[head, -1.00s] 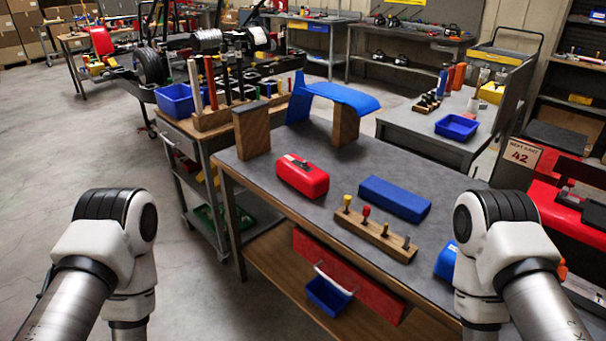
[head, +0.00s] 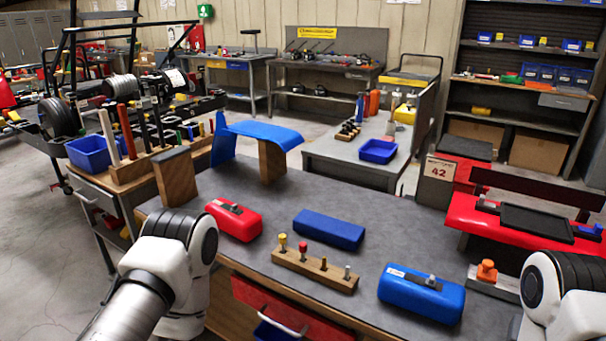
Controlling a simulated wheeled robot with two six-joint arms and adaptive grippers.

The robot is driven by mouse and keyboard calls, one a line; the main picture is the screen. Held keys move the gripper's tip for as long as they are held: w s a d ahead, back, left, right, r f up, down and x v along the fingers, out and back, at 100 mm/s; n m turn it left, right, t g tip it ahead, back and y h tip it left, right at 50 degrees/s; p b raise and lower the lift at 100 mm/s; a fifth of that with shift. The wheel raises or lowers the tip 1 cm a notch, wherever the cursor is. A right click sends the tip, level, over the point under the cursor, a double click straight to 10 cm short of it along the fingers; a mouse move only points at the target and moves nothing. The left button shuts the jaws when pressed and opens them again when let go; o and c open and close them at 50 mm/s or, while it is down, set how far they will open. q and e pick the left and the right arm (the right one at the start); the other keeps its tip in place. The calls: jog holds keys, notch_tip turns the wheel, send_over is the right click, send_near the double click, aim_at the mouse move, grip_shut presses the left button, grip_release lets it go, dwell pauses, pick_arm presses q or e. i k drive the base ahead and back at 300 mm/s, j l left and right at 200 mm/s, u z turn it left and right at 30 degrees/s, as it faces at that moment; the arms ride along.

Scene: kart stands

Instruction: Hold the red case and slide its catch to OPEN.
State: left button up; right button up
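The red case (head: 236,222) lies on the grey-topped workbench (head: 349,200), near its left end. A small dark catch (head: 230,208) shows on its top; its setting is too small to read. My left arm comes in at the lower left, with its joint in front of the bench just left of and below the red case. My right arm shows only at the lower right corner. Neither gripper is in view. A second case, blue with a catch on top (head: 420,293), lies at the right of the bench.
A plain blue block (head: 328,229) and a wooden rack with several pegs (head: 314,269) lie right of the red case. Behind it, a blue curved panel (head: 255,134) rests on wooden blocks (head: 271,161).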

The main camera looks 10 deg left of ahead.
aim_at(245, 225)
jog(key=j+z, duration=0.4)
jog(key=j, duration=0.4)
jog(key=j+z, duration=0.4)
jog(key=j, duration=0.4)
jog(key=k+j+z, duration=0.1)
jog(key=j+z, duration=0.3)
jog(key=j, duration=0.35)
